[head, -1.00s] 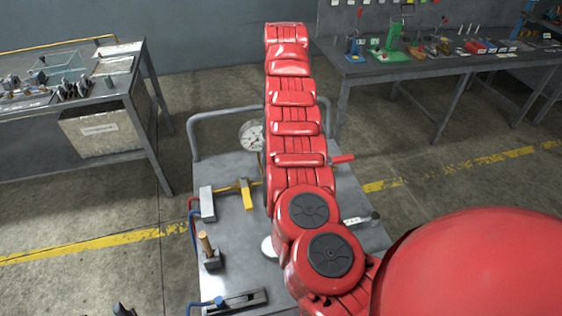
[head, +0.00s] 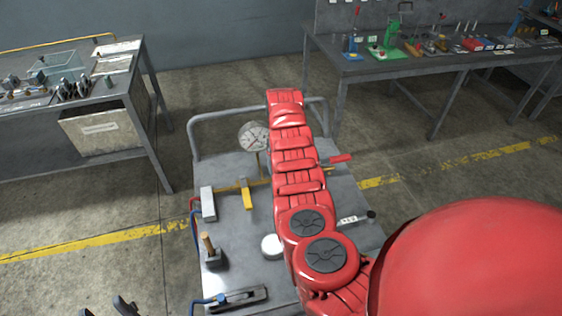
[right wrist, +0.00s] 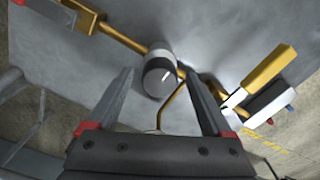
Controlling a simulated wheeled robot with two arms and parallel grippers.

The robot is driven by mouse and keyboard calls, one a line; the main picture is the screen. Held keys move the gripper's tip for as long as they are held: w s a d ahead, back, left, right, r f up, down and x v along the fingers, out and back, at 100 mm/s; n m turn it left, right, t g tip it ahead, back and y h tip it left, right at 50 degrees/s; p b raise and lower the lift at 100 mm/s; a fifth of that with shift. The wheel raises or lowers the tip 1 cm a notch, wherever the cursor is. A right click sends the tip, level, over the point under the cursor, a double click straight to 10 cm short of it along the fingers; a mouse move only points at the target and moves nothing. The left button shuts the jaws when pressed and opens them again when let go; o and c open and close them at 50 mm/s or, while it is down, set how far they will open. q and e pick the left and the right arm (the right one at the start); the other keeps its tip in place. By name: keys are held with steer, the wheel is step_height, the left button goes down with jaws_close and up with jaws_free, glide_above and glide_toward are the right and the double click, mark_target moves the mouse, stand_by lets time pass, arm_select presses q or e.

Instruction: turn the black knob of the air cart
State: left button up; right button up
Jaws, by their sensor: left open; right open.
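The air cart (head: 235,170) stands in the middle of the head view. My right arm covers part of its top and hides its own gripper there. In the right wrist view a round knob (right wrist: 160,76), dark at its end with a white mark and pale on its side, sits on a brass pipe. It looks like the black knob. My right gripper (right wrist: 159,74) is open, and its fingertips appear on either side of the knob; I cannot tell whether they touch it. My left gripper (head: 105,309) is open and empty at the bottom left edge, left of the cart.
The cart carries a dial gauge (head: 254,137), a yellow lever (head: 246,194), a red handle (head: 341,158), a wooden handle (head: 207,242) and a white round button (head: 271,246). Workbenches stand at the left (head: 140,75) and back right (head: 385,68). The floor between is clear.

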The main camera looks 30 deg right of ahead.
jaws_close()
stand_by(0.4)
steer(key=m+b, duration=0.3)
steer(key=shift+f+m, duration=0.2)
steer(key=shift+m, duration=0.1)
steer(key=m+b, duration=0.3)
steer(key=shift+m, duration=0.3)
steer(key=m+b, duration=0.2)
steer(key=m, duration=0.1)
steer(key=shift+r, duration=0.1)
steer(key=shift+m+b, duration=0.75)
steer(key=shift+m, duration=0.05)
steer(key=shift+r, duration=0.1)
